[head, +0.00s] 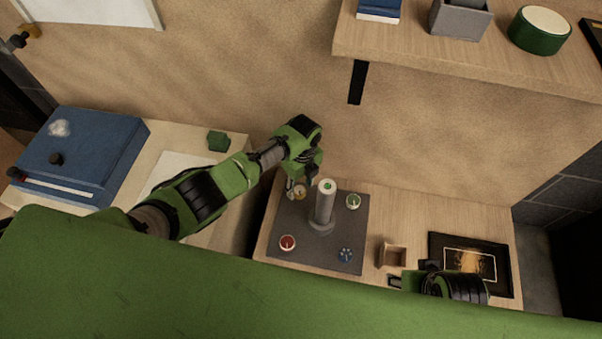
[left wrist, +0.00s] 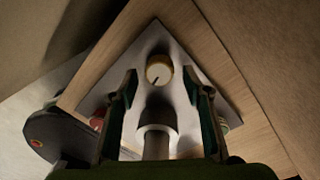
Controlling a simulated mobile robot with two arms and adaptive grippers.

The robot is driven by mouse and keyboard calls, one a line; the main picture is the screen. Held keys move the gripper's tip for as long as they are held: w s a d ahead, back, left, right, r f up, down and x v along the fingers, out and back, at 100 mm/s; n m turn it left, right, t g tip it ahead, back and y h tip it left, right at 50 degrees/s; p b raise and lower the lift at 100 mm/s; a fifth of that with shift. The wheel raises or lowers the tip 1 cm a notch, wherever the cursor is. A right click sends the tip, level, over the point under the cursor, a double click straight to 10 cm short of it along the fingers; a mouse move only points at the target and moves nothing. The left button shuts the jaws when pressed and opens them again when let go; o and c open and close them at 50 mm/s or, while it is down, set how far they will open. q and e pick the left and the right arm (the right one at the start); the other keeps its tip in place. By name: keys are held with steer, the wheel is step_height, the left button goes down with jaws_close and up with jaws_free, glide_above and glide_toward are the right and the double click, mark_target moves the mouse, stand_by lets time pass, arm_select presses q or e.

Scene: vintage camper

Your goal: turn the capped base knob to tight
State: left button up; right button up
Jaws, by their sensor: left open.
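A dark grey panel (head: 272,225) carries several small knobs around an upright grey post (head: 324,208) with a green-marked top. The yellow-capped knob (head: 300,192) is at the panel's back left, beside my left gripper (head: 302,184). In the left wrist view this knob (left wrist: 159,70) lies ahead between the spread fingers of my left gripper (left wrist: 160,84), with a dark pointer line on its face. The gripper is open and empty. A red knob (head: 287,242), a green knob (head: 353,201) and a blue knob (head: 345,254) sit at the other corners. My right gripper (head: 407,276) is partly hidden at the lower right.
The grey post (left wrist: 156,143) stands close to the left fingers. A small wooden box (head: 392,255) and a framed picture (head: 470,264) lie right of the panel. A blue case (head: 80,150) and green block (head: 218,141) are left. A wooden shelf (head: 460,62) overhangs the back.

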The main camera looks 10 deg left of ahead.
mark_target(301, 189)
arm_select(q)
step_height(301, 189, up, 11)
steer(key=shift+w+d+f, duration=0.15)
steer(key=shift+f, duration=0.05)
steer(key=shift+o, duration=0.2)
